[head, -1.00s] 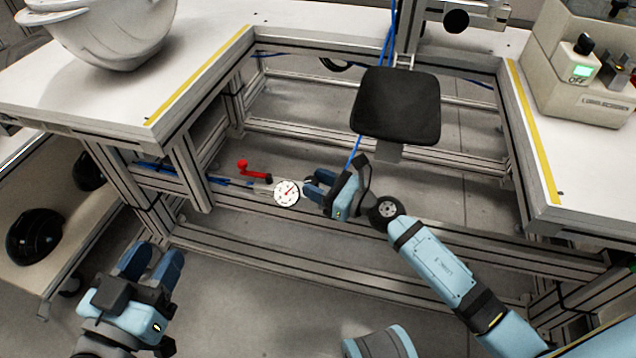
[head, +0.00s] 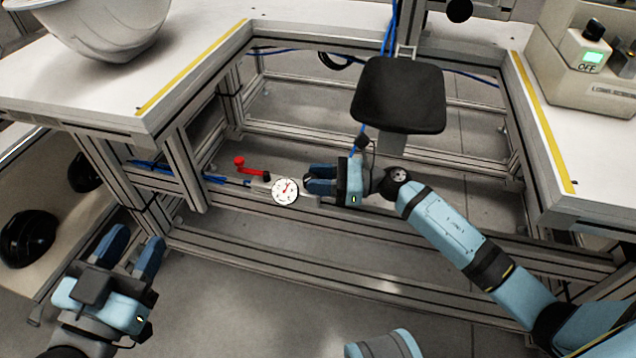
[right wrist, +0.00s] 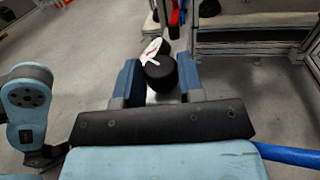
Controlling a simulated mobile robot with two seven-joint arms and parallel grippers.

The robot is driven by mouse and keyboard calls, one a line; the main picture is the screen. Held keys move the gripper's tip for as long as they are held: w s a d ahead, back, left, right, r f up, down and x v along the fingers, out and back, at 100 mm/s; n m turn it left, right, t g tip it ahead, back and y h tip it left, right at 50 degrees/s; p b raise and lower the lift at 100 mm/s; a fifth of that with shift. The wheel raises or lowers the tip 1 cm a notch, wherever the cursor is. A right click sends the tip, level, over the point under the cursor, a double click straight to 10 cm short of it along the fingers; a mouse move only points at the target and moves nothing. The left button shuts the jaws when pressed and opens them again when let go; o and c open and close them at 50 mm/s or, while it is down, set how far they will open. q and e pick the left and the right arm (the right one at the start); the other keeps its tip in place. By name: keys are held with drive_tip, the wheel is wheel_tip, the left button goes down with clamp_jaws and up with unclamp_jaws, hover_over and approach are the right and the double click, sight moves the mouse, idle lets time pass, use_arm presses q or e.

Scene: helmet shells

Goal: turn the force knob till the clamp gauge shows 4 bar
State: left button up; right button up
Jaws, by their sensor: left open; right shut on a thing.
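The clamp gauge (head: 285,190) is a round white dial with a red needle, mounted on the lower frame rail in the head view. Its numbers are too small to read. The force knob (right wrist: 161,72) is a black cylinder between my right gripper's fingers in the right wrist view, with the gauge (right wrist: 151,50) just beyond it, seen nearly edge-on. My right gripper (head: 306,181) is shut on the knob, just right of the gauge; in the head view its fingers mostly hide the knob. My left gripper (head: 133,245) is open and empty at the lower left, away from the gauge.
A black pad (head: 399,95) hangs above my right gripper. A white helmet shell (head: 105,25) stands on the left bench.

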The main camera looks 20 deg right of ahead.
drive_tip(key=n+g, duration=0.1)
drive_tip(key=g, duration=0.1)
drive_tip(key=n+g+y, duration=0.1)
drive_tip(key=n+g, duration=0.1)
drive_tip(key=g, duration=0.1)
drive_tip(key=shift+w+d+n+g+y, duration=0.1)
drive_tip(key=shift+w+n+g+y, duration=0.2)
drive_tip(key=shift+w, duration=0.05)
drive_tip(key=shift+w+n+g, duration=0.2)
drive_tip(key=shift+n+g, duration=1.3)
drive_tip(key=shift+g, duration=1.1)
drive_tip(key=o, duration=0.9)
